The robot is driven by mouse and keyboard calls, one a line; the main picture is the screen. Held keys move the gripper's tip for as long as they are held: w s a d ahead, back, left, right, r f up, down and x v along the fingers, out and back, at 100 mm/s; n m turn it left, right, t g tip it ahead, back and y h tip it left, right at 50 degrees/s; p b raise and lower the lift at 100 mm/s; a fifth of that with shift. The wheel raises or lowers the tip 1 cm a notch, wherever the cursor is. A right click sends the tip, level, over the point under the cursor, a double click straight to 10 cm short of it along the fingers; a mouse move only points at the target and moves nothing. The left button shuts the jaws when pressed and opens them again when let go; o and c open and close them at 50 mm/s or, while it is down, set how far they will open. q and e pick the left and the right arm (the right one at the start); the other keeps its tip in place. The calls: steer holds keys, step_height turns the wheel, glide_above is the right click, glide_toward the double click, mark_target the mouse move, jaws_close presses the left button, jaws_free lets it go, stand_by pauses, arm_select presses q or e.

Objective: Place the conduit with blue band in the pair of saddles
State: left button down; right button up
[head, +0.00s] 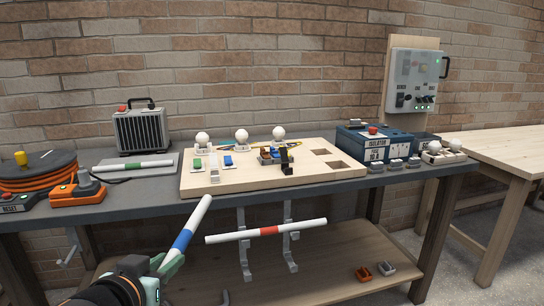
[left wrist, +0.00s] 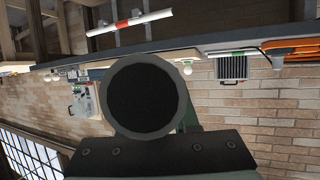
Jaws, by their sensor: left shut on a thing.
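The conduit with blue band (head: 184,236) is a white tube, tilted with its upper end near the bench's front edge. My left gripper (head: 168,267) is shut on its lower part, in front of the bench. In the left wrist view, a large round dark end with a grey rim (left wrist: 145,95) fills the middle, seemingly the held tube's end. Grey bracket saddles (head: 243,248) and (head: 290,242) hang below the bench front. A red-banded conduit (head: 268,231) lies across them; it also shows in the left wrist view (left wrist: 128,23). Another bracket (head: 69,254) at left is partly hidden. My right gripper is unseen.
A green-banded conduit (head: 132,164) lies on the bench at left, near a heater (head: 142,130). A wooden board (head: 225,181) with lamps and switches occupies the bench middle. A lower wooden shelf (head: 320,275) spans below. Orange cable (head: 38,176) sits at far left.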

arm_select(q)
steer(key=shift+s+a+r+n+y, duration=0.4)
steer(key=shift+s+a+y, duration=0.1)
steer(key=shift+s+a, duration=0.15)
step_height(320, 180, up, 17)
steer(key=p, duration=1.7)
arm_select(e)
step_height(320, 180, up, 13)
steer(key=s+d, duration=0.1)
steer(key=d, duration=0.2)
steer(key=shift+s+f+m+h, duration=0.2)
steer(key=shift+s+m+h, duration=0.1)
steer(key=shift+m+h, duration=0.1)
arm_select(q)
steer(key=shift+f, duration=0.15)
arm_select(e)
steer(key=shift+a, duration=0.15)
